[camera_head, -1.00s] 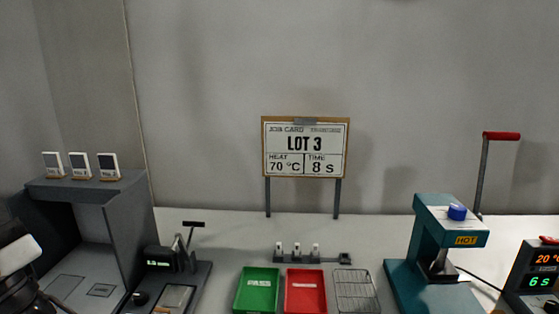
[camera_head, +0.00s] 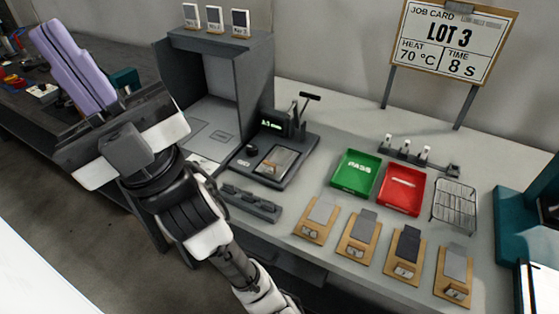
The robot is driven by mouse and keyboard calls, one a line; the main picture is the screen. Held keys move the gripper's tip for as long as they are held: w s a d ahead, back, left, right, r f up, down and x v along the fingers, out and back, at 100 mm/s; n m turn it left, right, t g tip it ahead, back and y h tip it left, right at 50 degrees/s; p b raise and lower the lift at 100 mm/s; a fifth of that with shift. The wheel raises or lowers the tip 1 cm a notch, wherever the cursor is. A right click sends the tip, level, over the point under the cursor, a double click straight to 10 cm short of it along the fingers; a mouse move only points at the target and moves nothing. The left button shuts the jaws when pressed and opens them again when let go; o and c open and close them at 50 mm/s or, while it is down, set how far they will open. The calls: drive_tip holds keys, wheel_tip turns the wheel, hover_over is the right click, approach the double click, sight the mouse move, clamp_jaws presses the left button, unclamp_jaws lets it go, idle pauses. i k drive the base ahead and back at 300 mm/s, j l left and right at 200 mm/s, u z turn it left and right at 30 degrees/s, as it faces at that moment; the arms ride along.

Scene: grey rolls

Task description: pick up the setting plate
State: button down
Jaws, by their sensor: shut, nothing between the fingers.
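A flat silver-grey plate (camera_head: 279,162) lies in the bed of a dark instrument (camera_head: 296,141) with a lit display and a lever. It is the likeliest match for the setting plate, but I cannot confirm this. My gripper (camera_head: 50,38) is at the upper left, with its lavender fingers shut and empty. It points up and left, beyond the left end of the bench in the picture and well apart from the instrument. Its wrist and forearm run down to the lower middle and hide part of the bench's left edge.
A green PASS tray (camera_head: 356,173), a red tray (camera_head: 402,190) and a wire rack (camera_head: 454,204) stand right of the instrument. Several wooden boards with grey strips line the front edge. A dark slotted holder (camera_head: 249,205) and a grey booth (camera_head: 229,78) are nearby. A teal press is at right.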

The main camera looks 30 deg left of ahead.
sight(274, 166)
drive_tip(key=l+u, duration=0.55)
drive_tip(key=u, duration=0.25)
drive_tip(key=l+u, duration=0.4)
drive_tip(key=j, duration=0.1)
